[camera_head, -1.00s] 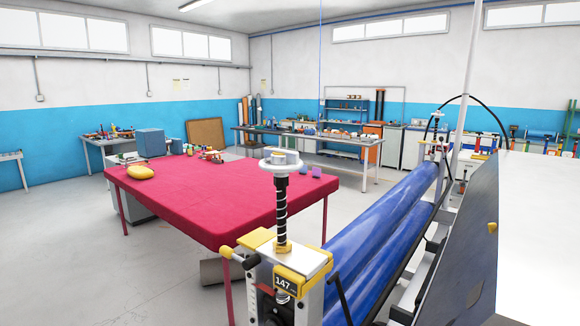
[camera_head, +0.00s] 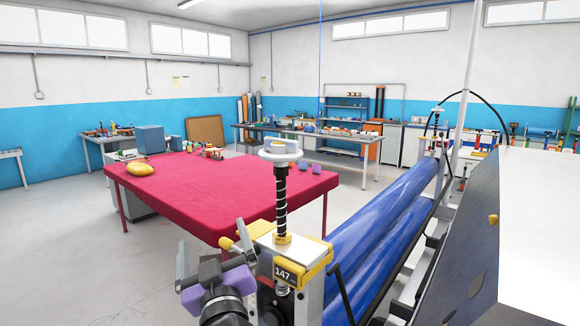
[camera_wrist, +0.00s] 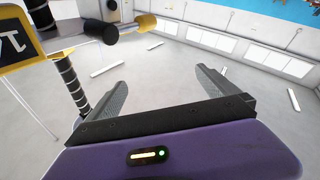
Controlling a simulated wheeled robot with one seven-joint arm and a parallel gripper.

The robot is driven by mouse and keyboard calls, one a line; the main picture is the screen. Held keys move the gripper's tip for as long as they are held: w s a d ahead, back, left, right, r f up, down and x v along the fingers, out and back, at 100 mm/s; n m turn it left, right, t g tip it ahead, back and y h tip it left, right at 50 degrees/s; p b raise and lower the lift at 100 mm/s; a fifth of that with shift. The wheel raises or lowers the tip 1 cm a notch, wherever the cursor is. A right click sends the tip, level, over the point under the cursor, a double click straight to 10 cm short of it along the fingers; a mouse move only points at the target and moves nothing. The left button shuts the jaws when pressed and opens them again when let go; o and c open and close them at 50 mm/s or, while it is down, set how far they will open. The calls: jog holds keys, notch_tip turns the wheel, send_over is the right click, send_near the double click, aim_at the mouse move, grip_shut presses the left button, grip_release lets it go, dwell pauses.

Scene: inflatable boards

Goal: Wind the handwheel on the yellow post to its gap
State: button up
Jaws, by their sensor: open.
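The near handwheel (camera_head: 281,155) is a white disc with a pale hub on top of an upright dark screw (camera_head: 281,195) with a light spiral. It stands on the near post (camera_head: 312,268), a grey block with yellow trim and a dark label reading 147. My gripper (camera_head: 212,248) is open and empty. It is left of the post, well below the handwheel and apart from it. In the wrist view, both fingers (camera_wrist: 160,88) are spread over bare floor. The post's yellow-edged label (camera_wrist: 18,47) shows upside down at the left. The handwheel's gap cannot be made out.
A yellow-tipped crank handle (camera_wrist: 145,22) juts from the post near my gripper. Blue rollers (camera_head: 385,230) run back to a far post with another handwheel (camera_head: 437,111). A red-covered table (camera_head: 200,190) stands behind at left. Floor at lower left is clear.

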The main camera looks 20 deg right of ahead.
aim_at(279, 140)
jog(key=w+d+r+m+g+h, duration=0.25)
jog(key=r+m+h, duration=0.2)
jog(key=r, duration=0.55)
jog(key=w+d+r+m+g+h, duration=0.1)
jog(key=w+r+m+h, duration=0.3)
jog(key=r, duration=0.5)
jog(key=s+d+m+g+h, duration=0.3)
jog(key=g, duration=0.1)
jog(key=s+d+m+g+h, duration=0.3)
jog(key=s+d+g, duration=0.1)
jog(key=shift+f+m+b, duration=0.2)
jog(key=shift+m+b, duration=0.15)
jog(key=shift+w+d, duration=0.15)
jog(key=p+x, duration=0.2)
jog(key=x, duration=0.3)
jog(key=shift+w+d+r+p, duration=0.1)
jog(key=shift+w+d+p, duration=0.05)
jog(key=shift+d+p, duration=0.25)
jog(key=shift+x, duration=0.8)
jog(key=shift+c, duration=0.5)
